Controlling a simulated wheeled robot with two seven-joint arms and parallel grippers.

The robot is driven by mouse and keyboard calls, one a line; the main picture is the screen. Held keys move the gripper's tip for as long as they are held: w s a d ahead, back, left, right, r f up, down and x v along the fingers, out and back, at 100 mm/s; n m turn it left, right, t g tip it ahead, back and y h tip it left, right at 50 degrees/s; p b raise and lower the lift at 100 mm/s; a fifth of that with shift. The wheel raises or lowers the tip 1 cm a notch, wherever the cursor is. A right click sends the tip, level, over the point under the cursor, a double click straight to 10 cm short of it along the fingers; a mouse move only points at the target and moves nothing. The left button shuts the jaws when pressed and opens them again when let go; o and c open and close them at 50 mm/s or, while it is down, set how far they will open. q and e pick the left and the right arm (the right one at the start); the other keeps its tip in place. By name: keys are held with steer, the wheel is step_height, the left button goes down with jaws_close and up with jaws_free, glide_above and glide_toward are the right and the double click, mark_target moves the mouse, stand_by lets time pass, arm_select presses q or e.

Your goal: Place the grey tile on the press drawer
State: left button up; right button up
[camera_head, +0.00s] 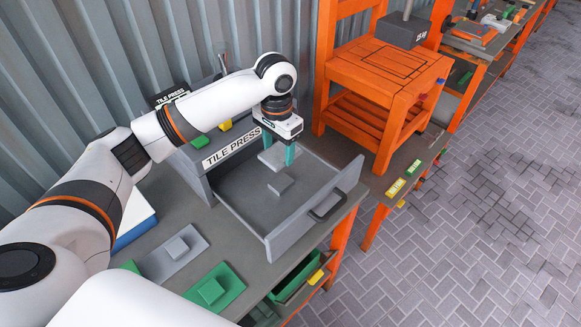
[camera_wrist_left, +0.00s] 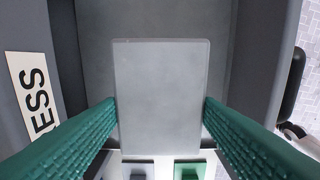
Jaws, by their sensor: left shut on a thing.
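My left gripper (camera_head: 278,152) is shut on the grey tile (camera_head: 268,158), with its two green fingers on opposite sides of it. In the left wrist view the tile (camera_wrist_left: 160,80) is a flat grey rectangle between the fingers. The tile is over the back part of the open press drawer (camera_head: 240,193). I cannot tell whether it touches the drawer floor. A small grey block or pad (camera_head: 281,184) shows on the drawer floor just in front of the tile. The drawer is pulled out of the tile press (camera_head: 232,148). My right gripper is not in view.
A grey plate (camera_head: 160,266) and a green plate (camera_head: 228,288), each with a raised square, lie on the table left of the drawer. A green bin (camera_head: 295,279) is below the table's front edge. An orange stand (camera_head: 385,75) stands to the right.

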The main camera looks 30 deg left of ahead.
arm_select(q)
steer(key=p, duration=0.1)
glide_above(280, 183)
step_height(280, 183, down, 5)
steer(key=shift+f, duration=0.2)
steer(key=shift+f+p, duration=0.4)
steer(key=shift+f, duration=1.8)
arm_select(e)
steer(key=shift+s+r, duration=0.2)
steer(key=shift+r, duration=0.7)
arm_select(q)
steer(key=shift+f, duration=0.1)
steer(key=o, duration=1)
step_height(280, 183, up, 11)
steer(key=shift+b, duration=1.1)
steer(key=shift+r, duration=0.65)
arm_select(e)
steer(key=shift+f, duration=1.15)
